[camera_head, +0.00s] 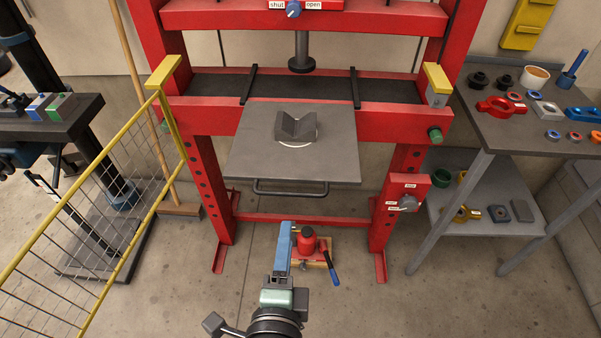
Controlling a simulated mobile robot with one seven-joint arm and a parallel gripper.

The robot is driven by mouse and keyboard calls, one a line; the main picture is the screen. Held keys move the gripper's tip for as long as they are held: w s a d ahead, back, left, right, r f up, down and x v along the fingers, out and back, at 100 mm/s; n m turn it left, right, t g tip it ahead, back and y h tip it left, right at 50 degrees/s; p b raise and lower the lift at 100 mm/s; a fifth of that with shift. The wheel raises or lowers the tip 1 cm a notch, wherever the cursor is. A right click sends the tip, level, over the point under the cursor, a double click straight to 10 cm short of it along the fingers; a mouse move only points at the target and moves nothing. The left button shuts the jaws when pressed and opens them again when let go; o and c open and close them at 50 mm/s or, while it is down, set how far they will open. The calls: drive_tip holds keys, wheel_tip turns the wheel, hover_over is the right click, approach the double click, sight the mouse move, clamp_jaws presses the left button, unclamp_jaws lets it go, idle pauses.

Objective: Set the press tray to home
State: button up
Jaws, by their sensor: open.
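The press tray (342,155) is a flat grey plate in the red press frame (215,175). It sticks out toward me past the front crossbeam, with its back edge near the dark press bed (310,88). A dark bar handle (290,193) hangs along its front edge. A grey V-block (297,127) sits on the tray beside a white curved mark. My gripper (284,238) is at the lower middle, in front of and apart from the handle in the picture. It is seen nearly edge-on with a blue finger; it is open and holds nothing visible.
A red jack (308,247) with a blue-gripped lever stands on the floor right of my gripper. The press ram (301,60) hangs above the bed. A yellow mesh guard (95,210) stands left; a parts bench (530,140) stands right. A knob box (407,200) is on the right leg.

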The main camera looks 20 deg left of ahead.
sight(292, 195)
drive_tip(key=x, duration=1.3)
drive_tip(key=shift+s, duration=0.1)
drive_tip(key=shift+c, duration=0.3)
drive_tip(key=shift+f, duration=0.1)
clamp_jaws()
